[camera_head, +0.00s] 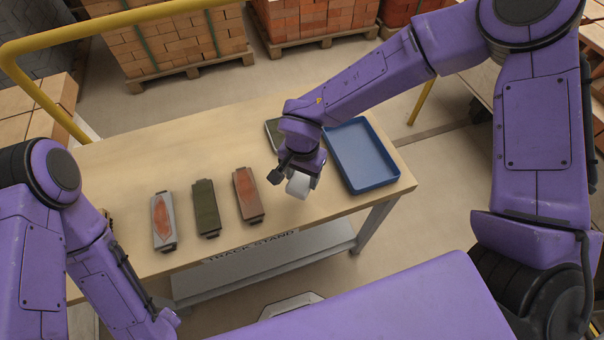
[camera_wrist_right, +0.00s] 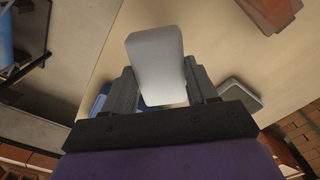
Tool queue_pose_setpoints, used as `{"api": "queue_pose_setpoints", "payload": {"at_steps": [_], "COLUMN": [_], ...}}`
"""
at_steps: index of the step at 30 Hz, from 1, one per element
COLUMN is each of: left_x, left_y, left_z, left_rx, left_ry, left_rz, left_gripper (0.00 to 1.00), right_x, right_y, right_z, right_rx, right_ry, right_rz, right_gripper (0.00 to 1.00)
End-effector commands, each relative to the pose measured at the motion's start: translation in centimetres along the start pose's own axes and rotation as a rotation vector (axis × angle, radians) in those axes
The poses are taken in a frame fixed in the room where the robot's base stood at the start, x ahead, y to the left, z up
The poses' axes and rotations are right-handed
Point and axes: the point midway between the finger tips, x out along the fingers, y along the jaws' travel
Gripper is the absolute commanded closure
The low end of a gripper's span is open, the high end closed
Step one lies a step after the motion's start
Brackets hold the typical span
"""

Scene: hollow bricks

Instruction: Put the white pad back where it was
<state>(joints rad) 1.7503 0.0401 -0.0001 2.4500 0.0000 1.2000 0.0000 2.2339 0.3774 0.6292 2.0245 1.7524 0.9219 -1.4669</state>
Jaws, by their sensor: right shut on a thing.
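The white pad (camera_head: 299,185) is in my right gripper (camera_head: 294,176), above the right part of the wooden table. In the right wrist view the pad (camera_wrist_right: 157,60) stands out between the two dark fingers of the gripper (camera_wrist_right: 163,95), which are shut on it. The blue tray (camera_head: 389,184) is just to the right of the gripper and its visible floor is bare. My left arm comes in from the left, but its gripper is not visible.
On the table (camera_head: 225,143) lie a grey pad with a red patch (camera_head: 162,221), a dark green pad (camera_head: 206,208) and a red-brown pad (camera_head: 248,195). A green, light-rimmed piece (camera_head: 272,131) is partly hidden behind my right wrist. A yellow rail (camera_head: 110,22) runs behind the table.

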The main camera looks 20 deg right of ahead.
Motion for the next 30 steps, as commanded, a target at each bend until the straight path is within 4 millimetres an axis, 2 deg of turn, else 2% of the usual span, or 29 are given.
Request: {"api": "queue_pose_setpoints", "payload": {"at_steps": [3, 8, 13, 25, 26, 27, 30], "left_x": [-0.6, -0.9, -2.1, -1.8, -1.9, -1.9, -1.9], "left_y": [-0.1, -0.1, -0.2, -0.2, -0.2, -0.2, -0.2], "left_z": [-0.2, -0.4, -0.9, -0.7, -0.8, -0.8, -0.8], "left_rx": [0.0, 0.0, 0.0, 0.0, 0.0, 0.0, 0.0], "left_ry": [0.0, 0.0, 0.0, 0.0, 0.0, 0.0, 0.0], "left_rz": [0.0, 0.0, 0.0, 0.0, 0.0, 0.0, 0.0], "left_gripper": [0.57, 0.57, 0.57, 0.57, 0.57, 0.57, 0.57], "right_x": [2.1, 3.8, 6.4, 7.5, 7.4, 7.4, 7.4], "right_y": [-0.8, -1.4, -1.4, -1.5, -1.5, -1.5, -1.5], "right_z": [-1.6, -2.9, -2.9, -3.0, -3.0, -3.0, -3.0], "right_rx": [0.0, 0.0, -0.004, 0.0, 0.0, 0.0, 0.0], "right_ry": [0.0, 0.0, 0.001, -0.001, 0.0, 0.0, 0.0], "right_rz": [0.002, 0.002, 0.003, -0.001, -0.001, -0.001, -0.001], "right_gripper": [0.67, 0.67, 0.67, 0.67, 0.33, 0.2, 0.17]}}
